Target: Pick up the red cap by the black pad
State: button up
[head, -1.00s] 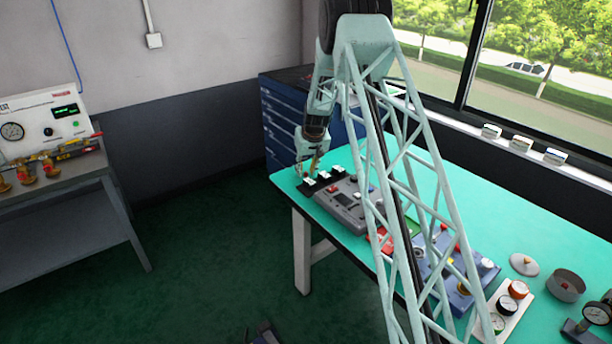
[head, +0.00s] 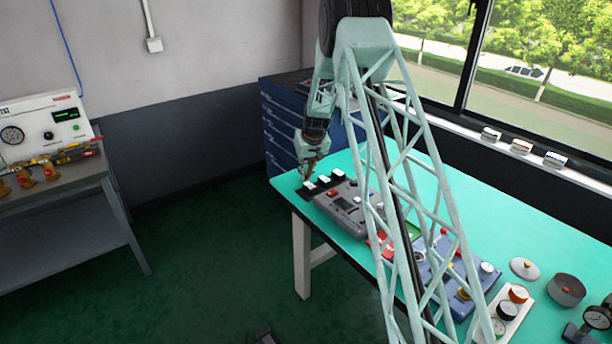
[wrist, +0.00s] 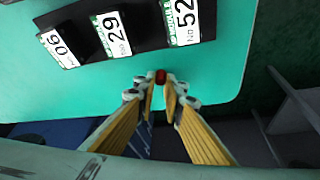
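The red cap (wrist: 160,77) shows in the wrist view as a small dark red round piece on the turquoise table top, near the table's edge. My gripper (wrist: 160,88) has its two yellowish fingers on either side of a narrow gap, with the cap at the far end of that gap. I cannot tell whether the tips touch it. The black pad (wrist: 147,40) lies just beyond, bearing white number plates. In the head view my gripper (head: 307,175) is at the table's far left corner, beside the black pad (head: 312,190); the cap cannot be made out there.
A grey device (head: 345,205) lies right of the pad on the turquoise table (head: 540,230). A blue panel (head: 450,275), gauges (head: 507,310) and a round dark pot (head: 566,289) are further right. A blue drawer cabinet (head: 280,130) stands behind the table's corner.

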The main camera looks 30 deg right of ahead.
notch_tip(320, 180, up, 9)
jog(key=p, duration=0.1)
jog(key=shift+r+p, duration=0.15)
jog(key=shift+p, duration=0.15)
jog(key=shift+s+a, duration=0.1)
dwell(0.7)
